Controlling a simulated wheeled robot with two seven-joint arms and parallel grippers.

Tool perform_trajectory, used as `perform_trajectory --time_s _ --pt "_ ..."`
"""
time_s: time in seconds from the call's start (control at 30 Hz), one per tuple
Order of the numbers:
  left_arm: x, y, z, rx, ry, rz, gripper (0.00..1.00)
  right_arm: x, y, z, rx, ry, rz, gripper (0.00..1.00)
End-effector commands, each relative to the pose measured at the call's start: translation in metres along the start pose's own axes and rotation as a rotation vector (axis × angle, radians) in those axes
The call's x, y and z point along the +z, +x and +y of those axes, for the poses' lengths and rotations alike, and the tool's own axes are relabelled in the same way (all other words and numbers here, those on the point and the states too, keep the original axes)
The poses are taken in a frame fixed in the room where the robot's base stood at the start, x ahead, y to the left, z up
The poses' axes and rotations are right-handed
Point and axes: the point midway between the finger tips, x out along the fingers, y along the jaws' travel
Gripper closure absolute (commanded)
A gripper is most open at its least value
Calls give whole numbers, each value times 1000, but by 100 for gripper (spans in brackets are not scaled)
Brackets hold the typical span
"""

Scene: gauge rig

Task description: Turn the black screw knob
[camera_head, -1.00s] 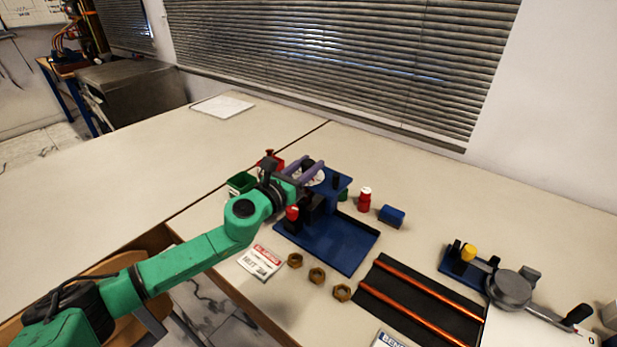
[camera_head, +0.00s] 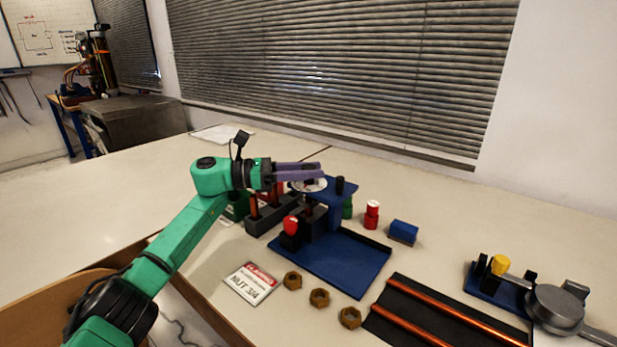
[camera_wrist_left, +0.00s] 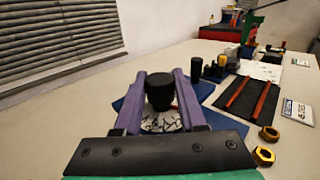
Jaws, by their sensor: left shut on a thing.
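The black screw knob (camera_wrist_left: 160,92) stands upright between the purple fingers of my left gripper (camera_wrist_left: 160,88) in the left wrist view. The fingers are shut on its sides. A white gauge dial (camera_wrist_left: 160,122) with dark markings lies just below it. In the head view my left gripper (camera_head: 321,172) reaches in level from the left over the dial (camera_head: 308,186), at the top of the blue gauge rig (camera_head: 350,262). The fingers mostly hide the knob there. My right gripper is not in view.
A red knob (camera_head: 291,226) stands on the rig's near side. A red cylinder (camera_head: 372,214) and blue block (camera_head: 403,232) stand to the right. Several brass nuts (camera_head: 319,298) and a sign (camera_head: 251,284) lie in front. A black tray (camera_head: 440,318) holds copper rods.

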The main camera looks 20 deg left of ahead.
Motion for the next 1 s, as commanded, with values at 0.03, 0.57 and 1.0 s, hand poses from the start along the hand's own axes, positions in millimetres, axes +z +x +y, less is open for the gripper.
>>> perform_trajectory --time_s 0.03,0.57,1.0 --pt "3 0 1 -25 -1 -5 100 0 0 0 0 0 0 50" --pt "2 0 1 -192 0 1 100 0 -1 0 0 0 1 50" --pt "2 0 0 -204 0 2 100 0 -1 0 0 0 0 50"
